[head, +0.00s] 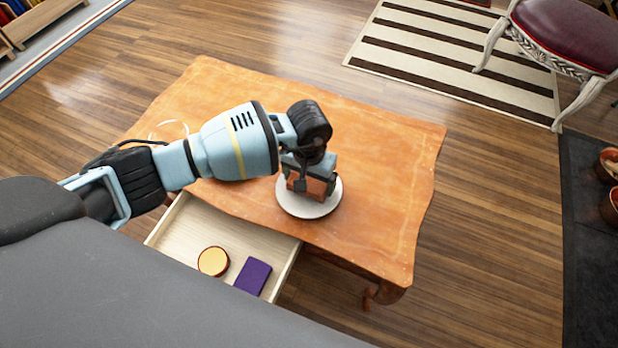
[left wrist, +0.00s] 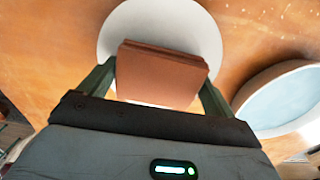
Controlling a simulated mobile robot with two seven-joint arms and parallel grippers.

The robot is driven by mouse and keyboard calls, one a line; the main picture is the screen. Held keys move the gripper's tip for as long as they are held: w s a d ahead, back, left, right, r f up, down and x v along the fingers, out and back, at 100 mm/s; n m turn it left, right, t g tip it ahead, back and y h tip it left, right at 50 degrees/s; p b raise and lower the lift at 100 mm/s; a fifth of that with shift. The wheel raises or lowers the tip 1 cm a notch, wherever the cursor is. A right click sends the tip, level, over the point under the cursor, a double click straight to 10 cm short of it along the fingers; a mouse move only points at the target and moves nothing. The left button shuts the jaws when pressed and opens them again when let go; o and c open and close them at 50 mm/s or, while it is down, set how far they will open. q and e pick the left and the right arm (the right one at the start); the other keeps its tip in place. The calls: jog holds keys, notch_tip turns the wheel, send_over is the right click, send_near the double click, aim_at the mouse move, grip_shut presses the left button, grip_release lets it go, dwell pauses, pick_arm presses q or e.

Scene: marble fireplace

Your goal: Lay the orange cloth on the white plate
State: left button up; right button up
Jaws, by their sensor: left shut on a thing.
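The orange cloth (left wrist: 162,75) is a folded, brownish-orange block between the two fingers of my left gripper (left wrist: 160,88). My left gripper (head: 309,188) is shut on it, and the cloth (head: 306,187) also shows in the head view. The white plate (head: 291,207) is round and lies on the wooden table, directly below the gripper and cloth. In the left wrist view the plate (left wrist: 118,28) shows behind the cloth. I cannot tell whether the cloth touches the plate. My right gripper is in neither view.
A round, pale-rimmed dish (left wrist: 285,98) stands beside the plate. The table's right side is clear. A chair (head: 560,38) stands at the back right.

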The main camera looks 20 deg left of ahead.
aim_at(309, 179)
pick_arm(q)
jog(key=shift+f+b, duration=0.35)
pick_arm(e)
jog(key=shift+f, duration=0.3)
pick_arm(q)
jog(key=o, duration=0.5)
jog(key=shift+o, duration=1)
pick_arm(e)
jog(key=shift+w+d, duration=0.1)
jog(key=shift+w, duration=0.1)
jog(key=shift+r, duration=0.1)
pick_arm(q)
jog(key=shift+r+p, duration=0.3)
jog(key=shift+r, duration=0.05)
notch_tip(309, 179, up, 12)
jog(key=p, duration=0.2)
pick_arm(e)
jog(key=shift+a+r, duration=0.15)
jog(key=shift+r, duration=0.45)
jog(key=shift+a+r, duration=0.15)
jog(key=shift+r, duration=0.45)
